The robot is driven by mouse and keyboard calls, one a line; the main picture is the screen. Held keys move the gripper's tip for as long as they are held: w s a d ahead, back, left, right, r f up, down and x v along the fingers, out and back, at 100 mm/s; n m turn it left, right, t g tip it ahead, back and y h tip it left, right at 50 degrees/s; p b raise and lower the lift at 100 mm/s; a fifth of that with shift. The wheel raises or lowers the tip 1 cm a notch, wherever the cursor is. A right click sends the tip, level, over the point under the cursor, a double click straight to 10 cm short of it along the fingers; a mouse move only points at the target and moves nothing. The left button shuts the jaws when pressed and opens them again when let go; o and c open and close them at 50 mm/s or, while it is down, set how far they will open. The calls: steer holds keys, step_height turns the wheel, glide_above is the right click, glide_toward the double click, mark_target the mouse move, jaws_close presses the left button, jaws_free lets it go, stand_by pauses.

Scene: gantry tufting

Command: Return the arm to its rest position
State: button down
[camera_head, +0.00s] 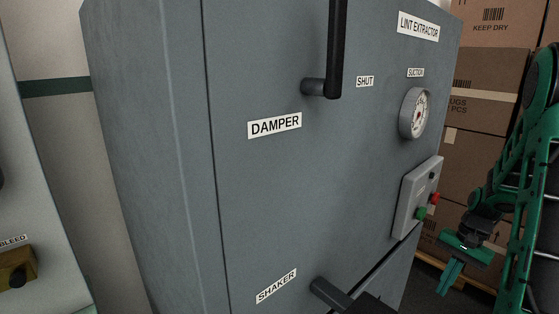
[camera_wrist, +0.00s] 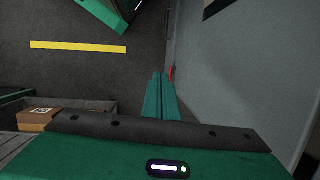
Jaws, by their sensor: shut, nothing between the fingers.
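My gripper (camera_head: 450,277) is green and hangs at the lower right of the head view, in front of the stacked boxes and to the right of the grey cabinet. Its fingers are together and empty. In the wrist view the two green fingers (camera_wrist: 160,97) lie side by side over the dark floor, close to the grey cabinet wall. My green arm rises along the right edge of the head view.
The grey lint extractor cabinet (camera_head: 270,190) fills the middle. It carries a black damper handle (camera_head: 336,60), a suction gauge (camera_head: 415,112), a button box (camera_head: 416,198) and a lower shaker handle (camera_head: 330,293). Cardboard boxes (camera_head: 485,125) stand behind. A yellow stripe (camera_wrist: 78,47) marks the floor.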

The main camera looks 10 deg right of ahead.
steer(key=s+a+r+n+h, duration=0.1)
steer(key=s+a+r+n, duration=0.2)
steer(key=s+a+r, duration=0.4)
steer(key=s+a+r+n+h, duration=0.1)
steer(key=s+a+r+n, duration=0.1)
steer(key=s+a+r, duration=0.5)
steer(key=s, duration=0.4)
steer(key=shift+s+r+n+h, duration=0.3)
steer(key=shift+s+n+h, duration=0.1)
steer(key=shift+t, duration=0.3)
